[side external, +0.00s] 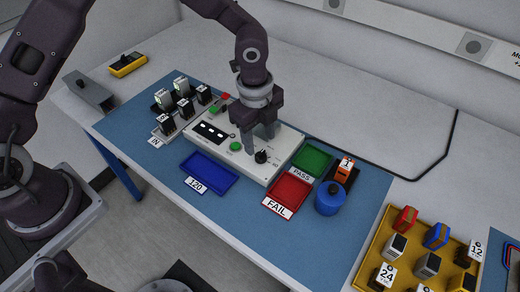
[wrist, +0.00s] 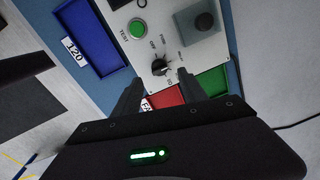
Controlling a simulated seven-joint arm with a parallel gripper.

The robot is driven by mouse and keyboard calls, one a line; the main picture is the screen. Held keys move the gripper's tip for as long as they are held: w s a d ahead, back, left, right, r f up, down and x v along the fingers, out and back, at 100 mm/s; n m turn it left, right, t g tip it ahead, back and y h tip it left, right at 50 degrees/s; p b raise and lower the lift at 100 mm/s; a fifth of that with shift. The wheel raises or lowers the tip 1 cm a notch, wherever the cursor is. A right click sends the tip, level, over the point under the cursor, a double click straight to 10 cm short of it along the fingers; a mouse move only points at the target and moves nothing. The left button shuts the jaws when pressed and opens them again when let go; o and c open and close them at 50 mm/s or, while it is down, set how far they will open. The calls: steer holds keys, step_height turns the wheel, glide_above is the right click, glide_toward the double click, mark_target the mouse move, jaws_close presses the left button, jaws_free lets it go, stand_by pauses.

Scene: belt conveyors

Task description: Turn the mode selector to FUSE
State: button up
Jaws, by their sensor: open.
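The mode selector (side external: 261,156) is a small black knob on the right part of a pale tester panel (side external: 222,150). In the wrist view the knob (wrist: 160,67) shows with small print around it. My gripper (side external: 261,146) is over the panel, pointing down close to the knob. In the wrist view its open fingers (wrist: 159,78) are to either side of the knob, with nothing between them; contact is not clear.
A green TEST button (wrist: 137,28) and a dark square part (wrist: 204,21) flank the knob. A blue tray (side external: 222,176), red FAIL tray (side external: 298,183), green PASS tray (side external: 322,157) and blue cylinder (side external: 329,198) stand around the panel. A yellow tray (side external: 357,272) holds several blocks.

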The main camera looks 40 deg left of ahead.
mark_target(260, 154)
step_height(260, 154, down, 5)
steer(key=shift+w+f, duration=0.15)
steer(key=shift+f, duration=0.05)
steer(key=shift+c, duration=0.2)
jaws_close()
steer(key=n, duration=0.3)
steer(key=shift+n, duration=0.4)
steer(key=shift+d+n+y, duration=0.1)
steer(key=shift+n+y, duration=0.2)
steer(key=shift+n, duration=1.6)
